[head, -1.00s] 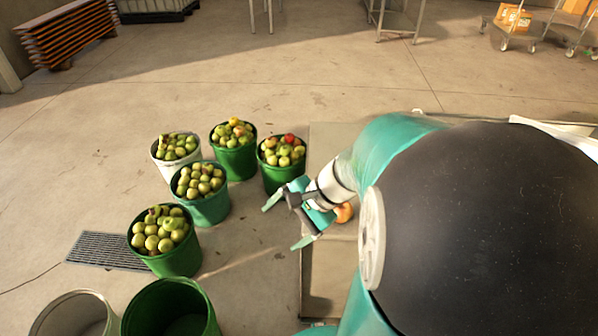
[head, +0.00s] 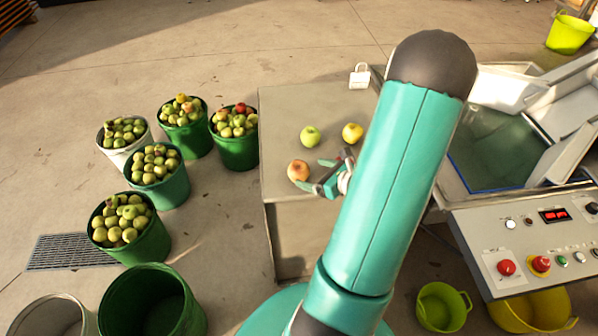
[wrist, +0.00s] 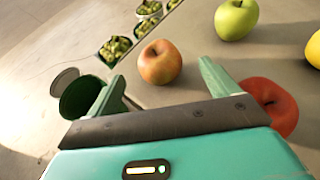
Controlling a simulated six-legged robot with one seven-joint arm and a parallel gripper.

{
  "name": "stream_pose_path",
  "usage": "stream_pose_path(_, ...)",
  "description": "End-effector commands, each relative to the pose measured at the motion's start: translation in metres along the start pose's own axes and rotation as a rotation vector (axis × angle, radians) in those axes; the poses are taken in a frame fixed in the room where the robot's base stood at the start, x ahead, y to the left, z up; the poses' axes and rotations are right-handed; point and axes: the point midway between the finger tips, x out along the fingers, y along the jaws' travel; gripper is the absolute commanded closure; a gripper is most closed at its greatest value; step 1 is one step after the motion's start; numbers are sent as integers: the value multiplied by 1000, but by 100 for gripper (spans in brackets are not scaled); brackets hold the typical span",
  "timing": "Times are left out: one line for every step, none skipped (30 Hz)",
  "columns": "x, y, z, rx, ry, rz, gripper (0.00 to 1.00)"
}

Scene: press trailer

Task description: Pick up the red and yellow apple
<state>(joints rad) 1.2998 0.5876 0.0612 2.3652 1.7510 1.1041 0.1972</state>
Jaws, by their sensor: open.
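The red and yellow apple (head: 298,171) rests on the grey table top (head: 285,110), near its left edge. In the wrist view the apple (wrist: 160,61) lies ahead of my gripper (wrist: 162,78), roughly in line with the gap between the fingers. My gripper (head: 322,177) is open and empty, just to the right of the apple in the head view. A plain red apple (wrist: 270,106) sits beside my right finger in the wrist view; my arm seems to hide it in the head view.
A green apple (head: 310,136) and a yellow apple (head: 352,132) lie farther back on the table. Buckets of apples (head: 235,148) stand on the floor to the left. A control panel (head: 530,240) and a water basin (head: 495,150) are on the right.

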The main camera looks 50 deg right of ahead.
Motion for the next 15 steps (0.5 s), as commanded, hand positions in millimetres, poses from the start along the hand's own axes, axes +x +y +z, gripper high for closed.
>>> stream_pose_path(10, 1, -1, 1, 1, 3, 13)
stream_pose_path(15, 0, -1, 0, 1, 3, 13)
stream_pose_path(21, 1, 0, -1, 0, 4, 13)
stream_pose_path(24, 1, 0, -1, 0, 3, 13)
stream_pose_path(27, 1, 0, -1, 1, 2, 13)
stream_pose_path(30, 0, -1, -1, 1, 2, 13)
stream_pose_path(31, 0, -1, -2, 1, 2, 13)
stream_pose_path(33, 0, -1, -2, 1, 2, 13)
stream_pose_path(36, 1, -1, -1, 1, 2, 13)
stream_pose_path(39, 1, -1, -1, 1, 2, 13)
stream_pose_path(42, 1, -2, 0, 0, 2, 13)
stream_pose_path(48, 2, -3, 0, 0, 4, 13)
stream_pose_path(52, 2, -4, 0, 1, 4, 13)
stream_pose_path(58, 2, -5, 0, 0, 3, 13)
stream_pose_path(64, 3, -6, 0, 1, 4, 13)
